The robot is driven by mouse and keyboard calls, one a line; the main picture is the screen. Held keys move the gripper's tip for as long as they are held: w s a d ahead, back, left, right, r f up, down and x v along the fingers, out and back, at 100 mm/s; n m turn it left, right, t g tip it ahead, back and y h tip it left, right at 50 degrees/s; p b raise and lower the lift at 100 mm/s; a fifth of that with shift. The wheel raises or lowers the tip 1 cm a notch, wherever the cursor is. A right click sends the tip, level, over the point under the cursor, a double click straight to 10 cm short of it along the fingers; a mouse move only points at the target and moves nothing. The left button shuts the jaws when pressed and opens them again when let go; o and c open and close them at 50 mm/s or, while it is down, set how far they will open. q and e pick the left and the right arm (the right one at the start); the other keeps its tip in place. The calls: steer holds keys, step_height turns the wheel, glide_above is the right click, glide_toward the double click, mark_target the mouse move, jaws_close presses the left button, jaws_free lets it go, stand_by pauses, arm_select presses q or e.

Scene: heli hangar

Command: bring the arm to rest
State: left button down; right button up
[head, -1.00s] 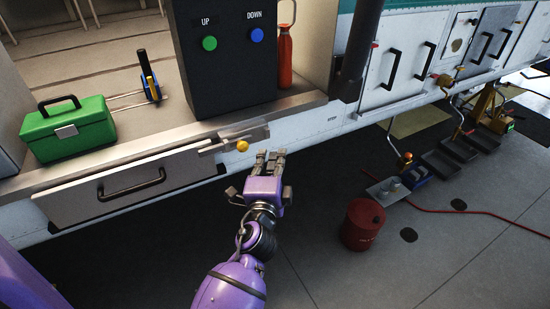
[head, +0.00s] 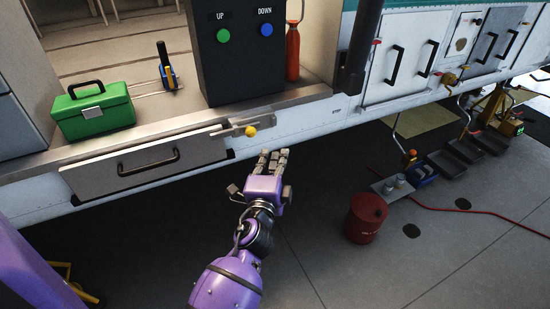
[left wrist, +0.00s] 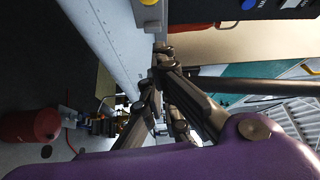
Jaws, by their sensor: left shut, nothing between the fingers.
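My left gripper (head: 274,158) is purple with grey fingers. It is shut and empty, in front of the helicopter's side and apart from it. It lies just below and right of a latch with a yellow knob (head: 250,131). In the left wrist view the fingers of the left gripper (left wrist: 160,60) come together, with nothing between them. My right gripper does not show.
A drawer front with a black handle (head: 148,161) is left of the gripper. Above it are a green toolbox (head: 92,112) and a black UP/DOWN control box (head: 240,65). A red drum (head: 365,218) stands on the floor at right, near a red hose (head: 470,210).

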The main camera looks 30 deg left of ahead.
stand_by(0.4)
arm_select(q)
steer(key=s+d+f+n+g+h+p, duration=0.45)
steer(key=s+f+n, duration=0.45)
steer(key=s+f, duration=0.45)
steer(key=s+d+f+n+g+p, duration=0.1)
steer(key=s+f+n+g, duration=0.1)
steer(key=s, duration=1.1)
steer(key=s+d+f+n+g+h+p, duration=0.1)
steer(key=s+f, duration=0.4)
steer(key=s, duration=0.9)
steer(key=shift+f+n+g+p, duration=0.25)
steer(key=shift+n+g+p, duration=0.15)
steer(key=shift+g+p, duration=0.35)
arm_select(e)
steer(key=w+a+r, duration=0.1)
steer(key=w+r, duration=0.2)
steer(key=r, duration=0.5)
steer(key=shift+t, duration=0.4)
arm_select(q)
steer(key=shift+d, duration=0.1)
